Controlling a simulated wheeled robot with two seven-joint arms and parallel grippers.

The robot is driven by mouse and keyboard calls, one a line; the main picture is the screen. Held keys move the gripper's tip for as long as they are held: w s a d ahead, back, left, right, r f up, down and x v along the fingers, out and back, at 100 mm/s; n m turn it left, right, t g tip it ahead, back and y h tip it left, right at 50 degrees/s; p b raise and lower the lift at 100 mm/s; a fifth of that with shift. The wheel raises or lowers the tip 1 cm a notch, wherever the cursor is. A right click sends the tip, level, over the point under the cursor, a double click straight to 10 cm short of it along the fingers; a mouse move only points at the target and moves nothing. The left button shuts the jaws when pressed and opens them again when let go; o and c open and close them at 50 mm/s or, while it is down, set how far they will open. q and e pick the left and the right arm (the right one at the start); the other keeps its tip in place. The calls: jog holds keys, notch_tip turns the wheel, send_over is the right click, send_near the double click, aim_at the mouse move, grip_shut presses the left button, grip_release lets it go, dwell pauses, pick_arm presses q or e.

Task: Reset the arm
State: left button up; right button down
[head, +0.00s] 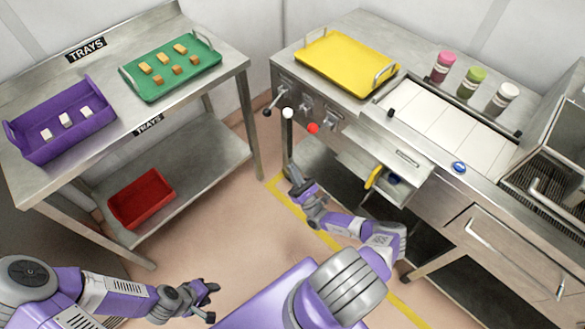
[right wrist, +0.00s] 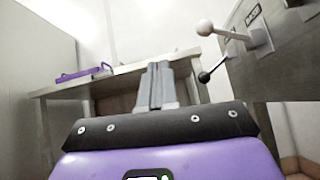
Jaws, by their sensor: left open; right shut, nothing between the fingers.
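My left gripper (head: 205,299) is low at the bottom of the head view, over the floor, open and empty. My right gripper (head: 294,173) is in front of the steel machine, below its levers, shut with nothing in it. In the right wrist view its fingers (right wrist: 157,85) are together and point toward the tray table. The white-knobbed lever (head: 288,113) and the black-knobbed lever (head: 267,111) are close above the right gripper in the head view.
The tray table (head: 120,110) at left holds a purple tray (head: 63,140) and a green tray (head: 170,85); a red bin (head: 142,199) is on its lower shelf. The machine bears a yellow tray (head: 346,62). A drawer (head: 385,165) stands open near my right arm. Floor between is clear.

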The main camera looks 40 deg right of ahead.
jog(key=s+a+n+g+y, duration=0.1)
jog(key=a+n+g+y, duration=1.65)
jog(key=a, duration=0.85)
jog(key=s+a+f+n+g+h, duration=0.35)
jog(key=s+n+g, duration=0.2)
jog(key=s, duration=0.25)
jog(key=s+a+f+n+g+h, duration=0.2)
jog(key=s+f+n+g+h, duration=0.25)
jog(key=s+g, duration=0.25)
jog(key=d+r+n+t+h, duration=0.1)
jog(key=d+n+t+h, duration=0.2)
jog(key=d+n+h, duration=0.3)
jog(key=shift+d+n+h, duration=0.35)
jog(key=shift+d, duration=0.35)
